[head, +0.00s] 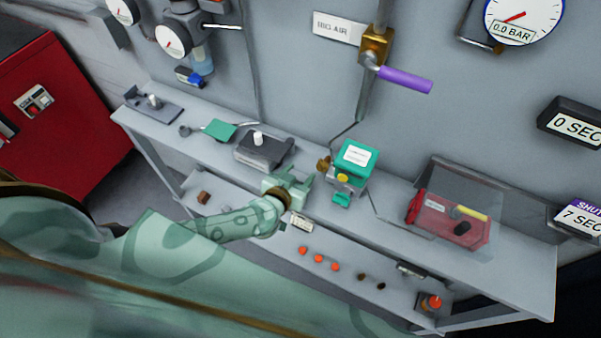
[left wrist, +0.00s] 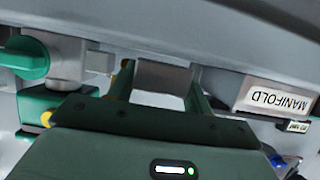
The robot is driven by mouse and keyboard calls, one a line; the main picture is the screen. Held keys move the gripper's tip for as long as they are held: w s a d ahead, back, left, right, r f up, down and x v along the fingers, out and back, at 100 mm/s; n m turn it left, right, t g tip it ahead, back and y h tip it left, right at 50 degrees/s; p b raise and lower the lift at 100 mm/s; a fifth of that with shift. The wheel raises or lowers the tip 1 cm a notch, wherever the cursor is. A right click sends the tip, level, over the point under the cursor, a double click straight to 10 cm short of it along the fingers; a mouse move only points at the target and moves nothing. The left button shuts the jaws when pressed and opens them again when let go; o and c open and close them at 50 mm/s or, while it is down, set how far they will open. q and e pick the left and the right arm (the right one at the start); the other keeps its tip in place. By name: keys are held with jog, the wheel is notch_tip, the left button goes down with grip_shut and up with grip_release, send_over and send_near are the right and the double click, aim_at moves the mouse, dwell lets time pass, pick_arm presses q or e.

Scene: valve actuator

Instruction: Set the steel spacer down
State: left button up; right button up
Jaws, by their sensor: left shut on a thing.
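My left gripper (head: 301,182) is over the front part of the bench top, between a dark grey block and the green-topped actuator. In the left wrist view the gripper (left wrist: 161,85) is shut on the steel spacer (left wrist: 163,77), a plain grey block between its two fingers. I cannot make out the spacer in the head view. Whether it touches the bench or hangs just above it, I cannot tell. My right gripper is not in view.
The actuator (head: 354,157) stands close right of the gripper, and the dark grey block (head: 265,151) stands left. In the left wrist view a MANIFOLD label (left wrist: 275,99) shows right. A red box (head: 447,217) sits farther right. The bench (head: 385,213) has bare room between actuator and red box.

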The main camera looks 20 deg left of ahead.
pick_arm(q)
jog(key=shift+x, duration=0.75)
jog(key=shift+f+b, duration=0.1)
jog(key=shift+b, duration=0.25)
jog(key=shift+s, duration=0.1)
jog(key=o, duration=1.2)
